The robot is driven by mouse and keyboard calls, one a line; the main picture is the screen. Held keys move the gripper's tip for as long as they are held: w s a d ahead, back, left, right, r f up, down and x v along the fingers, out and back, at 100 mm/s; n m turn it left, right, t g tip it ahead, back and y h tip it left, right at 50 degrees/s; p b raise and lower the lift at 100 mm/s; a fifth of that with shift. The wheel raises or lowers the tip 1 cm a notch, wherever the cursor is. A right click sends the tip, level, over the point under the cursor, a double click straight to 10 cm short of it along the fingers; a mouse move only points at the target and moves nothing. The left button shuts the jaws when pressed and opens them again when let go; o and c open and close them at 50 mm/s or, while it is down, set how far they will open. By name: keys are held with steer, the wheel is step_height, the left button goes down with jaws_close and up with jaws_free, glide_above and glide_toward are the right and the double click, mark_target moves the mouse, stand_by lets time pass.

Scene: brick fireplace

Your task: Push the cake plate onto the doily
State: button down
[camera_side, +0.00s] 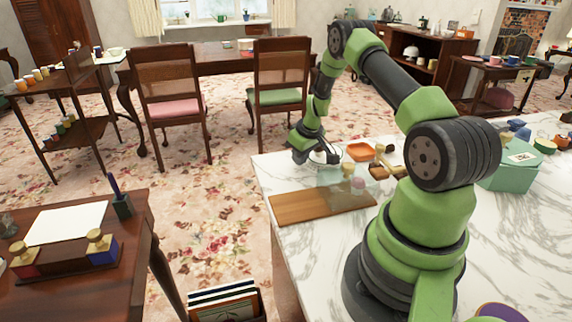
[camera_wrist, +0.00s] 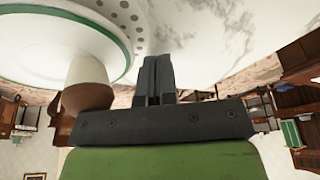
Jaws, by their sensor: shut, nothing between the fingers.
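My gripper (camera_side: 303,157) is low over the far left part of the marble counter in the side view. In the wrist view its fingers (camera_wrist: 153,70) are together with nothing between them. A white round plate with a green ring (camera_wrist: 98,30) fills the upper left of the wrist view. A pale band with round holes (camera_wrist: 124,18) runs outside the ring; I cannot tell whether it is the plate's rim or the doily. A cream and brown cake-like piece (camera_wrist: 88,70) shows against the plate, left of the fingers. In the side view the plate (camera_side: 326,157) is small, beside my gripper, partly hidden.
A wooden board (camera_side: 318,205) lies at the counter's near left edge. An orange dish (camera_side: 358,152) and several small items stand right of my gripper. A green box (camera_side: 506,172) is farther right. Chairs and a dark table stand beyond the counter.

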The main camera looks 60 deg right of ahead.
step_height(320, 180, up, 8)
stand_by(0.7)
steer(key=shift+f, duration=0.1)
steer(key=a+r+t, duration=0.2)
steer(key=a+r, duration=1.5)
steer(key=r, duration=0.2)
steer(key=s+a+r+m+t+y, duration=0.1)
steer(key=s+a+r, duration=0.3)
steer(key=s+a, duration=0.9)
steer(key=s+t+y, duration=0.1)
steer(key=s, duration=0.2)
steer(key=shift+s+y, duration=0.35)
steer(key=shift+y, duration=0.05)
steer(key=shift+d, duration=0.1)
